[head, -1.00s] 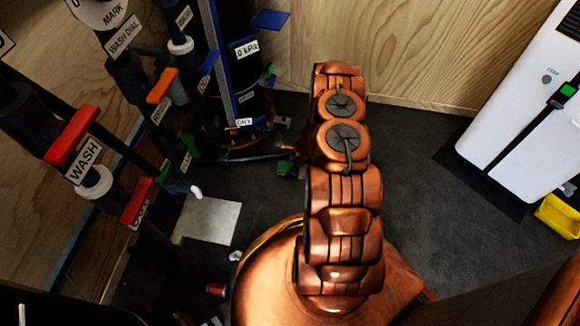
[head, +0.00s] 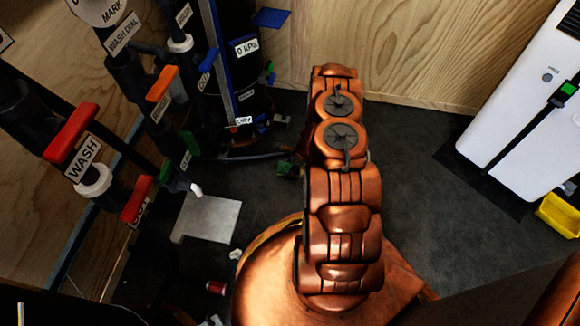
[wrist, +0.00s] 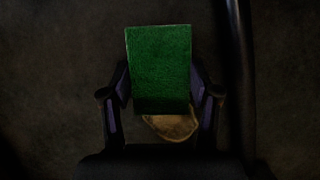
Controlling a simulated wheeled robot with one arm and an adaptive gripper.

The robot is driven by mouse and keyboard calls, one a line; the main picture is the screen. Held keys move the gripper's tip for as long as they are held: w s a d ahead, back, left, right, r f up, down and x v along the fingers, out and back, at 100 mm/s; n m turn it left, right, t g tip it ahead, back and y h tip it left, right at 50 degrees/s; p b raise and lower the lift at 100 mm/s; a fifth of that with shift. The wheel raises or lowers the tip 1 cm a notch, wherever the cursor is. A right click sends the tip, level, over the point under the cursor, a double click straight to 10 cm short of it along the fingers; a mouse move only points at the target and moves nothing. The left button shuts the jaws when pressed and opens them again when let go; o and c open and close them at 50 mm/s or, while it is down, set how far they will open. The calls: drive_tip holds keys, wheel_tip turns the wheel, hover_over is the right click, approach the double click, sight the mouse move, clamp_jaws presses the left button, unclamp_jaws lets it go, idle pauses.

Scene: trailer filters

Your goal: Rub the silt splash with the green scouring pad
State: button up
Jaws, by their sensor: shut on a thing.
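The green scouring pad (wrist: 158,60) is a flat rectangle held upright in the picture between my gripper's two dark fingers in the wrist view. My gripper (wrist: 160,88) is shut on it. The silt splash (wrist: 172,127) is a tan-brown patch on the dark floor, showing just below the pad's lower edge. The pad and a finger cover part of it. I cannot tell whether the pad touches the floor. In the head view my copper arm hides most of the gripper, and I cannot make out the splash.
A dark hose or pipe (wrist: 240,70) runs beside the gripper in the wrist view. Pipes with a red WASH handle (head: 72,133) stand at left. A white cabinet (head: 522,110) and yellow bin (head: 560,215) are at right. Dark floor (head: 420,160) between is clear.

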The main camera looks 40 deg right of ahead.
sight(298, 169)
drive_tip(key=shift+f, duration=0.25)
drive_tip(key=shift+s+d+r+p, duration=0.15)
drive_tip(key=shift+s+d+p, duration=0.35)
drive_tip(key=shift+s+d, duration=0.65)
drive_tip(key=shift+s+d+p, duration=0.4)
drive_tip(key=shift+s+d, duration=0.55)
drive_tip(key=shift+s, duration=0.2)
drive_tip(key=shift+s+d+f+p, duration=0.25)
drive_tip(key=shift+s+d, duration=0.55)
drive_tip(key=shift+s, duration=0.2)
drive_tip(key=shift+s+d+f+p, duration=0.1)
drive_tip(key=shift+s+d+p, duration=0.1)
drive_tip(key=shift+s+d, duration=0.65)
drive_tip(key=shift+c, duration=0.5)
drive_tip(key=shift+a, duration=0.15)
